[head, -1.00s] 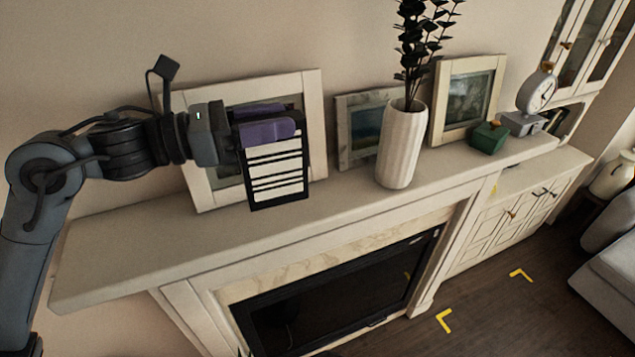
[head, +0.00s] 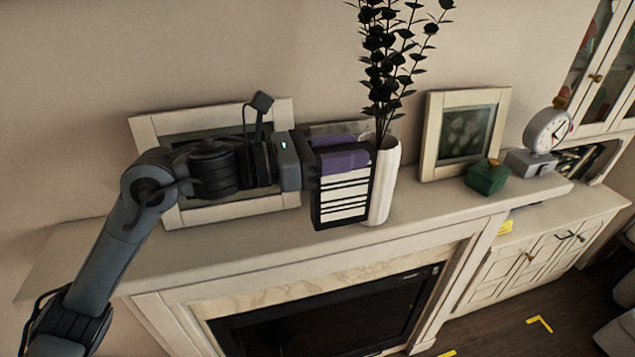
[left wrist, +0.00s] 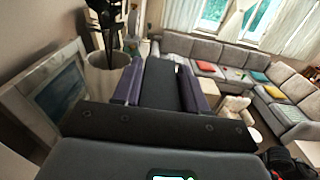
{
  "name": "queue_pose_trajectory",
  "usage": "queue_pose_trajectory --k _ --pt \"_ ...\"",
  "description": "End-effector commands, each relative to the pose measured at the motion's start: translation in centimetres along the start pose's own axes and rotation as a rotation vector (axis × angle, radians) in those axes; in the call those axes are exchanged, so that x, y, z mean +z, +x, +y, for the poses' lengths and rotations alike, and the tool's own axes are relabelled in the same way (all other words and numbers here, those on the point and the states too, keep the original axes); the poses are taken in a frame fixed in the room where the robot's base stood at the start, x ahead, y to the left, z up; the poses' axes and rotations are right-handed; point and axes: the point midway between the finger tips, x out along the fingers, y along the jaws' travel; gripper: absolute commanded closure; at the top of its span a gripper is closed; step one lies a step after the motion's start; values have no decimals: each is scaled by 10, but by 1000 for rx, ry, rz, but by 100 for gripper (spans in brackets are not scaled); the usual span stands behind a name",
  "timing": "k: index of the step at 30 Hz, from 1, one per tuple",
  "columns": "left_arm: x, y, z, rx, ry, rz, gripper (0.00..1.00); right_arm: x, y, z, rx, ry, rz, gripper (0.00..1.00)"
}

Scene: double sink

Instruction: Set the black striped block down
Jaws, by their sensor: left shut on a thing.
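The black striped block (head: 343,197), with white bands across its face, is held upright in my left gripper (head: 340,151). The gripper's purple fingers are shut on its upper part. In the head view the block overlaps the left side of the white vase (head: 384,180). Its lower end is over or at the mantel shelf (head: 250,238); I cannot tell whether it touches. In the left wrist view the dark top of the block (left wrist: 160,85) shows between the two purple fingers. My right gripper is not in view.
The vase holds tall black stems (head: 385,70). Picture frames (head: 145,132) lean on the wall, one partly hidden behind the gripper. A green box (head: 487,177) and a clock (head: 547,130) stand farther right.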

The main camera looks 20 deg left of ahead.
Motion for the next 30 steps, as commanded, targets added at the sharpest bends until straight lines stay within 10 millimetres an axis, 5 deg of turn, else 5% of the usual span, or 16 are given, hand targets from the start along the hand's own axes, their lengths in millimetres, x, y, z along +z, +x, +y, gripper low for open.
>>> queue_pose_trajectory --k 12,30 --pt "-40 -37 61 1 -1 -2 100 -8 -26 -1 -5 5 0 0" --pt "-84 -41 68 -1 1 -4 100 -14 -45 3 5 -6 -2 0"
